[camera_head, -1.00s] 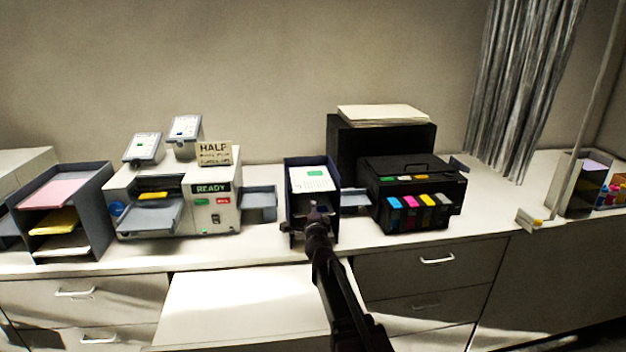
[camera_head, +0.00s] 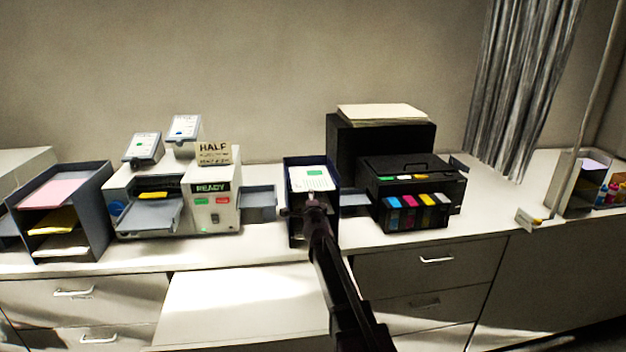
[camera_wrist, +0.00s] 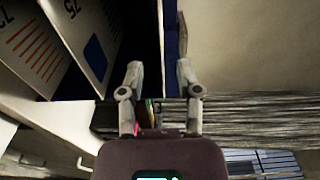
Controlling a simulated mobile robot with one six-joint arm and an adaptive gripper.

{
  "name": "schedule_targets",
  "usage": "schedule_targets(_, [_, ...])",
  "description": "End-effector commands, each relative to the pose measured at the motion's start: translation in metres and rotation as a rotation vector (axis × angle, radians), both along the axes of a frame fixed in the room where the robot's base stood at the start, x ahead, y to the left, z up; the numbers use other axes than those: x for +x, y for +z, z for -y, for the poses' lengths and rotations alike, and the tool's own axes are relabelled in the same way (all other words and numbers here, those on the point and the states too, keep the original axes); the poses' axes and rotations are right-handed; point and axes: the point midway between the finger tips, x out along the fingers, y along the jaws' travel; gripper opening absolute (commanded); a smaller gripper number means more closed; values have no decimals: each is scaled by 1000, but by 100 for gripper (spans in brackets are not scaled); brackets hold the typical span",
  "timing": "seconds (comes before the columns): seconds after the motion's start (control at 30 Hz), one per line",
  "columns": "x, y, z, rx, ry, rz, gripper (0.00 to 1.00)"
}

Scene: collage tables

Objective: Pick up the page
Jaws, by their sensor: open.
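A white page with a green mark (camera_head: 310,179) lies on top of the dark blue tray stand (camera_head: 296,230) at the middle of the counter in the head view. My gripper (camera_head: 312,201) is just in front of the page's near edge and partly hides the stand. In the wrist view the two fingers of my gripper (camera_wrist: 159,62) are apart. A dark blue edge (camera_wrist: 171,30) lies between or behind them. No page is seen held. I cannot tell whether the fingers touch the stand or page.
A grey machine marked READY (camera_head: 212,205) stands to the left, and a black printer with coloured cartridges (camera_head: 415,180) to the right. A tray rack with coloured paper (camera_head: 92,215) is at the far left. A narrow strip of counter in front is clear.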

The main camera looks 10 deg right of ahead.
Motion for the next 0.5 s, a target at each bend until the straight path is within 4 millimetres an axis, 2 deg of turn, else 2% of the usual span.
schedule_targets(0.1, [8, 0, 0, 0, 0, 0, 44])
schedule_targets(0.5, [9, 0, 0, 0, 1, 0, 44])
